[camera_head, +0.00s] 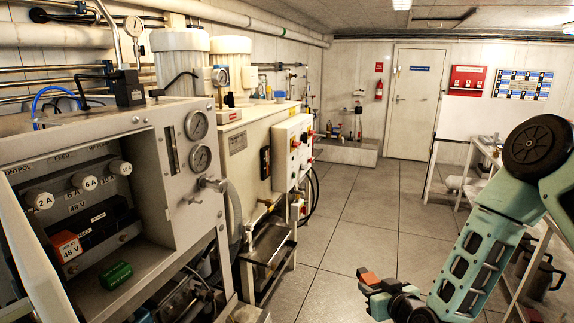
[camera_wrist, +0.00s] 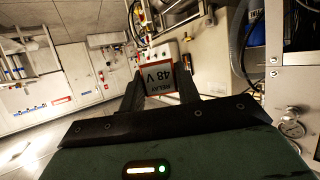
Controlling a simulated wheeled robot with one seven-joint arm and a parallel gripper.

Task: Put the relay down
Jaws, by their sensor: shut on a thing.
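My gripper (camera_head: 380,287) is at the lower middle of the head view, out over the floor and right of the open cabinet (camera_head: 150,200). It is shut on a relay with a red-orange top (camera_head: 369,278). In the wrist view the held relay (camera_wrist: 160,78) sits between the two dark fingers, its label reading "RELAY 48 V" upside down. Inside the cabinet, another red-orange 48 V relay (camera_head: 66,246) sits in the dark socket row. A green block (camera_head: 115,275) lies on the cabinet's floor below it.
Gauges and a handle stick out from the cabinet's front panel. A metal stand (camera_head: 268,245) is beside the machine. A white-framed bench (camera_head: 488,152) stands on the right, partly behind my arm. The tiled floor (camera_head: 365,215) between is clear.

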